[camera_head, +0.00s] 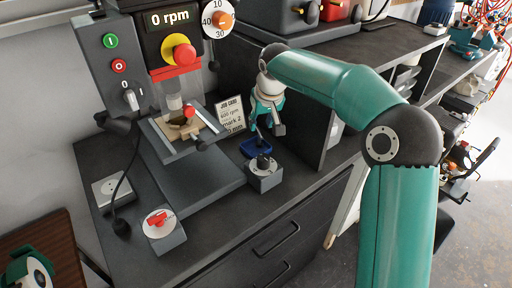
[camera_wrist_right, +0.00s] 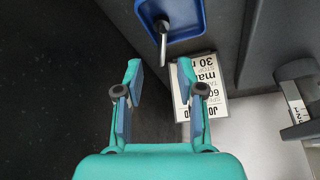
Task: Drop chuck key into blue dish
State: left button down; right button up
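The blue dish (camera_head: 247,151) stands on the dark bench, right of the drill press; the wrist view shows part of it at the top (camera_wrist_right: 190,34). A slim grey metal piece with a dark end, apparently the chuck key (camera_wrist_right: 163,42), lies in the dish, its tip toward the near rim. My right gripper (camera_head: 268,128) is above and behind the dish. In the right wrist view its two fingers (camera_wrist_right: 165,88) are apart with nothing between them, clear of the dish. A teal part of my left arm shows at the lower left; its fingers are not visible.
The drill press vise (camera_head: 183,128) is left of the dish. A job card (camera_head: 230,113) stands behind it, and a grey box with a dark knob (camera_head: 264,178) is in front. A dark upright panel (camera_head: 312,125) borders the right side.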

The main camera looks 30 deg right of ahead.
jog(key=v, duration=1)
jog(key=shift+s+r, duration=0.2)
jog(key=shift+r, duration=0.15)
